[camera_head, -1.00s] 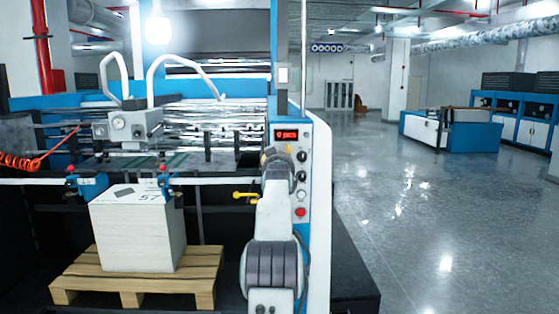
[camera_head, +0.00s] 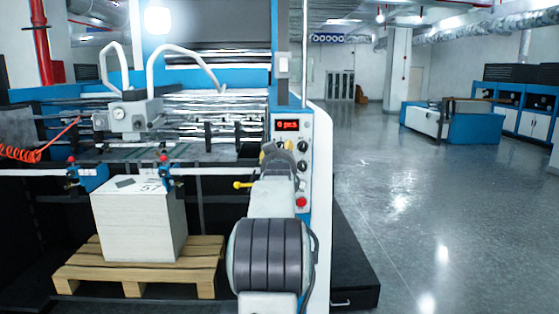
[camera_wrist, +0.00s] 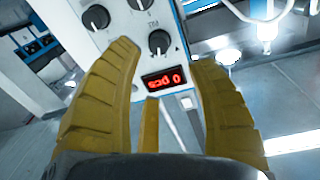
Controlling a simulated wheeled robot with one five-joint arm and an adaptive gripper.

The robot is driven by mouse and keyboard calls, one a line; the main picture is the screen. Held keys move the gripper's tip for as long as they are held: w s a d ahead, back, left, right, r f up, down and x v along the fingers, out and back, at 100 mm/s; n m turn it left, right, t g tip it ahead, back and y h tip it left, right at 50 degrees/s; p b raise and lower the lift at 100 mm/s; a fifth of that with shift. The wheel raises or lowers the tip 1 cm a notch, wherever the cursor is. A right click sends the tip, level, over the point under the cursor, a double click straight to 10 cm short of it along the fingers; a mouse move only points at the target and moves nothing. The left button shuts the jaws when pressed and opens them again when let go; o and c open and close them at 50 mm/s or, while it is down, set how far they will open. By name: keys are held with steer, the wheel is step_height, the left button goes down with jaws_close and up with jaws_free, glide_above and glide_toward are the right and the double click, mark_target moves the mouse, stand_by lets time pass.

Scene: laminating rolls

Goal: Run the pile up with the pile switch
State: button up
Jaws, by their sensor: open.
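The pile (camera_head: 138,225) is a white block of sheets standing upright on a wooden pallet (camera_head: 205,252) under the machine's feeder. The control panel (camera_head: 313,165) on the machine's upright has a red-lit display (camera_head: 287,125), black knobs (camera_head: 302,146) and a red button (camera_head: 300,202). My gripper (camera_head: 279,150) is in front of the panel and hides part of it. In the wrist view its yellow fingers (camera_wrist: 165,62) are spread apart around the display (camera_wrist: 162,80) and a black knob (camera_wrist: 159,41), with nothing seen held. I cannot tell which control is the pile switch.
A yellow lever (camera_head: 242,185) sticks out left of the panel, close to my arm. A pale switch box (camera_head: 283,65) is higher on the upright. A dark step (camera_head: 352,260) lies right of the machine. Open floor (camera_head: 420,215) stretches further right.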

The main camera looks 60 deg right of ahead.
steer(key=shift+v, duration=2)
